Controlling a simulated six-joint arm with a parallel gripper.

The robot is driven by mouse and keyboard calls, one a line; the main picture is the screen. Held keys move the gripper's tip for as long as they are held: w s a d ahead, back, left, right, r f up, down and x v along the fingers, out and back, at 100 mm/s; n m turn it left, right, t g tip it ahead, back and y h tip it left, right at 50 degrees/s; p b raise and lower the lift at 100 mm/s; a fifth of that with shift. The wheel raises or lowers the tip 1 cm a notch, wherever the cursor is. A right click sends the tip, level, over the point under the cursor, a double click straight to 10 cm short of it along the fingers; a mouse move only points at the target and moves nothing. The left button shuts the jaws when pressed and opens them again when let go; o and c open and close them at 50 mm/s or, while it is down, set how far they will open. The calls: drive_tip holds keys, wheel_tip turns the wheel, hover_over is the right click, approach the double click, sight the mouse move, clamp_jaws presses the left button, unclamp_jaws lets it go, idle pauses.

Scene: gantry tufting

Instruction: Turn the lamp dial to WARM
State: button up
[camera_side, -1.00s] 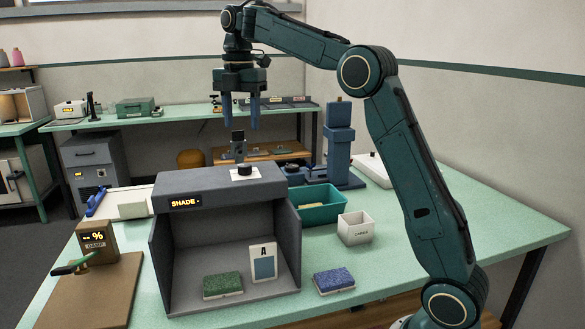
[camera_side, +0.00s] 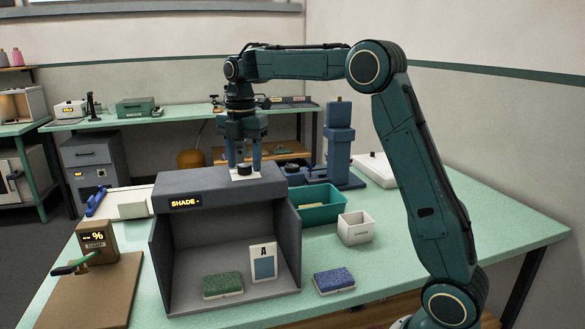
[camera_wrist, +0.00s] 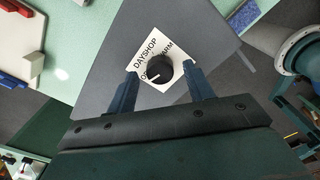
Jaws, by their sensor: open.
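The lamp dial (camera_side: 244,169) is a black round knob on a white label plate (camera_wrist: 148,52) on top of the grey SHADE light box (camera_side: 222,190). In the wrist view the dial (camera_wrist: 159,68) has a white mark that points to the lower left. The plate reads DAY, SHOP and WARM, with another word partly hidden by the knob. WARM is on the upper-right side of the knob. My gripper (camera_side: 244,166) points down over the dial, with its open fingers on either side. A gap shows between each finger and the knob in the wrist view.
Inside the box are a green pad (camera_side: 223,286) and a card marked A (camera_side: 263,264). A blue pad (camera_side: 334,280), white bin (camera_side: 356,228) and teal tray (camera_side: 318,214) are to its right. A blue post (camera_side: 340,146) stands behind. A DAMP meter (camera_side: 97,240) is at left.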

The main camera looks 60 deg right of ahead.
drive_tip(key=shift+f, duration=0.35)
drive_tip(key=c, duration=1)
